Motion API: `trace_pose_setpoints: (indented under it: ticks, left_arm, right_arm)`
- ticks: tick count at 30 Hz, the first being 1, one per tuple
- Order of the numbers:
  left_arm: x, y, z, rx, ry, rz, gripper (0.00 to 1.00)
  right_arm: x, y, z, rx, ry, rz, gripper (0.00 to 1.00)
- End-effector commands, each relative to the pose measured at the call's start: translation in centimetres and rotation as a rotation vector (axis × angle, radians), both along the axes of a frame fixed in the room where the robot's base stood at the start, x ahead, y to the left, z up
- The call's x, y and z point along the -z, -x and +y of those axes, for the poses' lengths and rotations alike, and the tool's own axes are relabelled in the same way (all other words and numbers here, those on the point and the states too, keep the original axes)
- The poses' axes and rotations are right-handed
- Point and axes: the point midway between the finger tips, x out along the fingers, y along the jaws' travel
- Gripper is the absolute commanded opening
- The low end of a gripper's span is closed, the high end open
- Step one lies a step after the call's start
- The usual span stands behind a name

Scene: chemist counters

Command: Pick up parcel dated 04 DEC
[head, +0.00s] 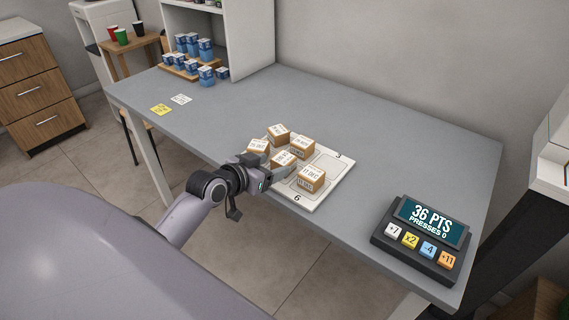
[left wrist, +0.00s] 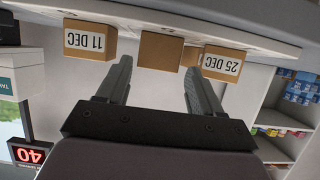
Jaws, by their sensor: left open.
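Several brown parcels with white date labels stand on a white numbered board (head: 330,187). The front right parcel (head: 311,179) reads 11 DEC; it also shows in the left wrist view (left wrist: 90,39). Another parcel in the left wrist view (left wrist: 222,63) reads 25 DEC, upside down. Between them is a parcel (left wrist: 160,52) with no label facing that camera. In the head view other parcels stand at the back (head: 278,134) and right (head: 302,147); their dates are too small to read surely. I cannot make out 04 DEC. My left gripper (head: 271,167) is open and empty, at the parcels' near side.
A device (head: 425,240) showing 36 PTS with several coloured buttons sits at the counter's right end. Blue boxes stand on a wooden tray (head: 178,70) at the back left. Yellow (head: 160,109) and white (head: 181,99) notes lie nearby. The grey counter (head: 400,140) behind the board is clear.

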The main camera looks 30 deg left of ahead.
Motion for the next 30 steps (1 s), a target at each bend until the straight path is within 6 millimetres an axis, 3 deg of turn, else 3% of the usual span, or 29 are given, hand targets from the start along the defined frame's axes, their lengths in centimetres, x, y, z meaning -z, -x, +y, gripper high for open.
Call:
trace_pose_setpoints:
  ticks: [12, 22, 23, 26, 27, 30]
  left_arm:
    - [1.4, -4.3, -0.5, 0.000, 0.000, 0.000, 0.66]
    - [1.6, -4.7, -0.5, 0.000, -0.001, 0.000, 0.66]
    - [1.6, -4.7, -0.5, 0.000, -0.001, 0.000, 0.63]
    - [1.6, -4.7, -0.5, 0.000, -0.001, 0.000, 0.30]
    - [1.6, -4.7, -0.5, 0.000, -0.001, 0.000, 0.25]
    - [1.5, -4.7, -0.5, -0.001, -0.001, -0.001, 0.25]
  right_arm:
    - [-0.1, 0.0, 0.0, -0.001, -0.001, 0.000, 0.43]
    - [0.0, 0.0, 0.0, -0.001, -0.001, 0.000, 0.43]
    - [0.0, 0.0, 0.0, -0.001, -0.001, 0.000, 0.43]
    - [0.0, 0.0, 0.0, -0.001, -0.001, 0.000, 0.43]
    - [-0.1, 0.0, 0.0, -0.001, -0.001, -0.001, 0.43]
    - [-0.1, 0.0, 0.0, -0.001, -0.001, 0.000, 0.43]
